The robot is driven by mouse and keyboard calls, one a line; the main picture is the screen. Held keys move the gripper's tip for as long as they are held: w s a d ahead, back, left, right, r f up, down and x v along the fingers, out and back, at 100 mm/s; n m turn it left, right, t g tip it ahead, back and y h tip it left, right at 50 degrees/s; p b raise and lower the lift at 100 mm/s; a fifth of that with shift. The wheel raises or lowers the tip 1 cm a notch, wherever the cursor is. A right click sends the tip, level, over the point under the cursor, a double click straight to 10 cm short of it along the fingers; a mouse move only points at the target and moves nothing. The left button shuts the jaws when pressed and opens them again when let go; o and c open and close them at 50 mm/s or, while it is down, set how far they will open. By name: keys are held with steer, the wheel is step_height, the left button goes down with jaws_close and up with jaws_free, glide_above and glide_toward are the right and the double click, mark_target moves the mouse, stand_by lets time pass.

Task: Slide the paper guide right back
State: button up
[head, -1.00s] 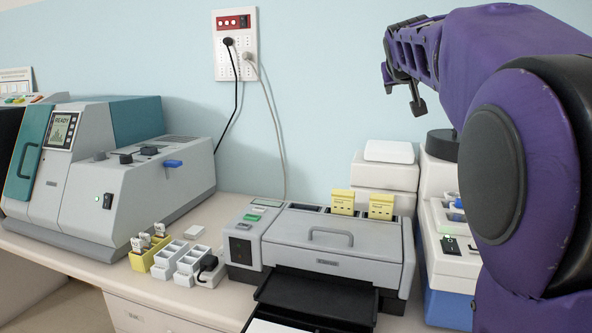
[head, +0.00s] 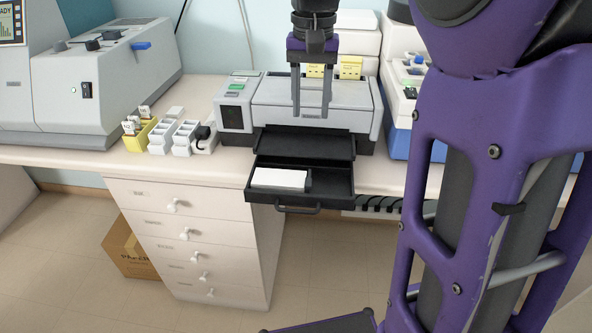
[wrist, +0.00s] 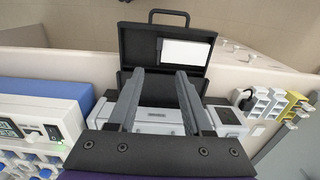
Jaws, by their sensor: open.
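The black paper tray (head: 331,194) is pulled out at the front of the grey printer (head: 345,97). A white paper stack (head: 278,178) lies in its left half. The paper guide (head: 309,182), a small dark piece, stands against the right edge of the stack; the tray to its right is bare. In the wrist view the tray (wrist: 133,45) is at the top, with the paper (wrist: 187,53) and the dark guide (wrist: 159,46) beside it. My gripper (head: 311,113) is open and empty, pointing down in front of the printer body, behind the guide. Its fingers (wrist: 160,74) are well apart.
A black output cover (head: 305,143) overhangs the tray's rear. Yellow and white slide racks (head: 172,136) stand left of the printer, and blue-and-white equipment (head: 400,130) stands to the right. A tray handle (head: 298,209) juts over open floor. A drawer cabinet (head: 190,225) is below.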

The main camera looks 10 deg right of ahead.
mark_target(308, 182)
step_height(308, 182, down, 17)
steer(key=b, duration=0.3)
steer(key=shift+s+f, duration=0.1)
steer(key=shift+f, duration=0.1)
steer(key=shift+c, duration=0.3)
jaws_close()
stand_by(1.1)
